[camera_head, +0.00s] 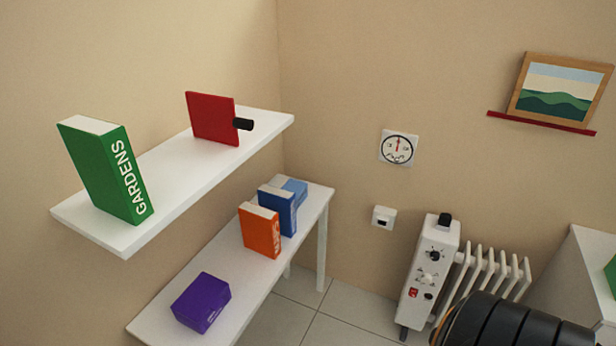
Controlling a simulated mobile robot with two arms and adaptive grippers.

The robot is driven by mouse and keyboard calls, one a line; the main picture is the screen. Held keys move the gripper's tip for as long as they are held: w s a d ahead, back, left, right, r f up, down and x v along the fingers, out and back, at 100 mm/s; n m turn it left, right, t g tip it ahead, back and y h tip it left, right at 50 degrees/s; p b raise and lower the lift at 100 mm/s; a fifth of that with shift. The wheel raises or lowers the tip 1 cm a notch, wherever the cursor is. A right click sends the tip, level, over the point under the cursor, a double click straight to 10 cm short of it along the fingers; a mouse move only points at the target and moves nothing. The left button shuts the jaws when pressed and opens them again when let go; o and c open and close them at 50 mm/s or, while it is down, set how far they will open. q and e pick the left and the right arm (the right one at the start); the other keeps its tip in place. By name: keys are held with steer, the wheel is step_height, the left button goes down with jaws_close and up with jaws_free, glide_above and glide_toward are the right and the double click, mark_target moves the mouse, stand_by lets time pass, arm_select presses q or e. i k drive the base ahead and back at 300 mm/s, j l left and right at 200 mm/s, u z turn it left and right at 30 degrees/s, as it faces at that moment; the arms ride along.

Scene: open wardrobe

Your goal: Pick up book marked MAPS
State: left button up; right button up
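No book's lettering reads clearly as MAPS. An orange book (259,230) stands upright on the lower white table, with pale spine letters too small to read for certain. A dark blue book (277,210) stands just behind it, and a lighter blue book (295,190) is partly hidden behind that one. A purple book (201,303) lies on the same table nearer the front, with no legible title. A green book marked GARDENS (106,168) stands on the upper shelf. Neither of my grippers shows; a black ribbed part at the bottom right looks like my arm.
The upper white shelf (172,172) overhangs part of the lower table (235,283) and holds a red bookend (212,118) with a black knob. A white radiator (430,275) stands on the tiled floor. A white cabinet (585,265) is at the right edge.

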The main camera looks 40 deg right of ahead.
mark_target(260, 225)
steer(key=l+z, duration=0.4)
steer(key=i+l+z, duration=0.15)
steer(key=z, duration=0.25)
